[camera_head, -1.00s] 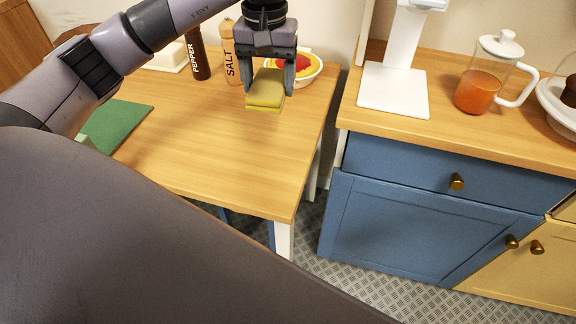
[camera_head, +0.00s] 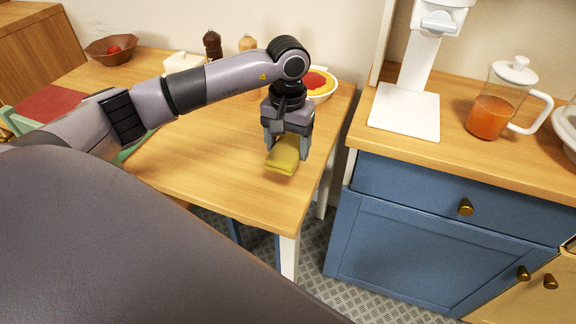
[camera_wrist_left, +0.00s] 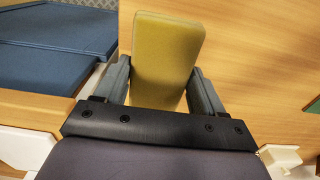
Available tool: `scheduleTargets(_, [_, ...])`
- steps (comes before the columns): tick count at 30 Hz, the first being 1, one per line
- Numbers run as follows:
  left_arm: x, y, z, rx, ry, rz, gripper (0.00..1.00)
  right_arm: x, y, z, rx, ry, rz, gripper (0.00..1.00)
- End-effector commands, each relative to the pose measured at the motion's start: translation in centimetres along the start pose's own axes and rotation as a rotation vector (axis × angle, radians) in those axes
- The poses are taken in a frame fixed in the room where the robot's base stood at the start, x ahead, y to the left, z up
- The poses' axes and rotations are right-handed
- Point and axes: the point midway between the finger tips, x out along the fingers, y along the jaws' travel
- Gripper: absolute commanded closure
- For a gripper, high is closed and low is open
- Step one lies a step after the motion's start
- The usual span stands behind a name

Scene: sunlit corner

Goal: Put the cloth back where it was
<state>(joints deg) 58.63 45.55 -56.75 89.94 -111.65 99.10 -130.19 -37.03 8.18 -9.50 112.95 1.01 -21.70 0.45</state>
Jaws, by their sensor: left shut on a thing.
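The cloth is a folded yellow pad (camera_head: 283,155). My left gripper (camera_head: 287,146) is shut on it and holds it over the right part of the wooden table (camera_head: 220,170). In the left wrist view the cloth (camera_wrist_left: 167,58) stands out between the two fingers (camera_wrist_left: 158,85), with wood behind it. I cannot tell whether the cloth touches the tabletop. My right gripper is not in view.
A bowl with red and yellow contents (camera_head: 320,86) and a pepper mill (camera_head: 212,46) stand at the table's back. A gap separates the table from the blue cabinet (camera_head: 430,220), which carries a jug (camera_head: 492,108). The table's front middle is clear.

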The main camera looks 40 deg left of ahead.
Motion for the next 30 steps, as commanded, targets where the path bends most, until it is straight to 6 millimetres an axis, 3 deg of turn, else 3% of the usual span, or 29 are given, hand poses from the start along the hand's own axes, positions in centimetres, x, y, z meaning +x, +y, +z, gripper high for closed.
scheduleTargets(3, [1.9,0.0,0.0,-0.001,-0.001,0.001,0.59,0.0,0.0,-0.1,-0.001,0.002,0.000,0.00])
scheduleTargets(10, [3.6,0.1,0.0,0.000,-0.001,0.001,0.59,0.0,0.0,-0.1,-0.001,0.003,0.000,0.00])
scheduleTargets(17, [6.8,0.0,0.0,-0.001,-0.001,0.001,0.59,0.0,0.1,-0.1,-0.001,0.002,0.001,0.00])
scheduleTargets(29, [7.5,0.0,0.0,-0.001,0.002,0.001,0.59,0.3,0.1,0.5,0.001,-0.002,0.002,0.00])
scheduleTargets(30, [7.3,0.0,0.0,-0.001,0.001,0.001,0.18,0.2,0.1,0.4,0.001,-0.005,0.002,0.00])
